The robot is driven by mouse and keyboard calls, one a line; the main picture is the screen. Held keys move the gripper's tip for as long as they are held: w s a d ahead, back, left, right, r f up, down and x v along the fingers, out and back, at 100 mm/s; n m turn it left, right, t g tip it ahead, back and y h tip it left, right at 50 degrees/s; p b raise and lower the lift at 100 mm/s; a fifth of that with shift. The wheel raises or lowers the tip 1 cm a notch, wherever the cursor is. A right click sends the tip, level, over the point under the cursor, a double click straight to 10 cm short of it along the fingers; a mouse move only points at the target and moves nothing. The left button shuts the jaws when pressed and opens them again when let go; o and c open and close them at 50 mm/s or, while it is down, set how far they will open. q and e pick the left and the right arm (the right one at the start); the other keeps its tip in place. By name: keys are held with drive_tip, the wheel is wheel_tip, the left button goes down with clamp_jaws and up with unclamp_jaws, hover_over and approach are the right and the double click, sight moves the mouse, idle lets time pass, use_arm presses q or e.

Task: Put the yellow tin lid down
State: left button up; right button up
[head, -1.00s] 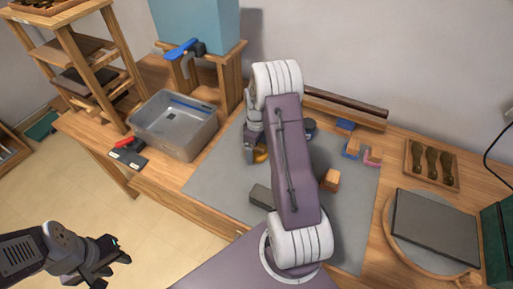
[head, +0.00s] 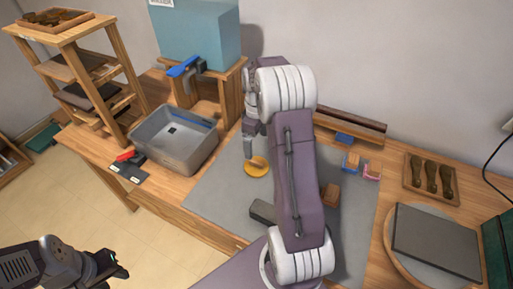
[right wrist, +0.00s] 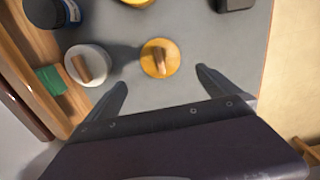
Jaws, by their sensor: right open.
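The yellow tin lid (head: 257,166), a round disc, lies on the grey mat (head: 222,187) in the head view. In the right wrist view the lid (right wrist: 151,67) has a wooden knob on top and lies just beyond the fingertips. My right gripper (right wrist: 162,80) is open and empty, its fingers apart on either side of the view below the lid. In the head view my right gripper (head: 248,146) is beside the lid, partly hidden by my arm. My left gripper (head: 118,271) is at the lower left, away from the table; its jaw opening is unclear.
A white round lid with a wooden knob (right wrist: 86,66), a green block (right wrist: 50,79) and a dark blue jar (right wrist: 48,12) are nearby. Another yellow object shows at the top edge. A grey bin (head: 177,142) stands left of the mat; a dark block (head: 263,212) lies in front.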

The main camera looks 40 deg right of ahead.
drive_tip(key=s+a+f+m+t, duration=0.1)
drive_tip(key=s+a+m, duration=0.4)
drive_tip(key=s+a, duration=0.9)
drive_tip(key=a+f, duration=0.1)
drive_tip(key=a, duration=0.3)
drive_tip(key=shift+f+m, duration=0.15)
drive_tip(key=shift+m, duration=0.15)
drive_tip(key=shift+s+a, duration=0.15)
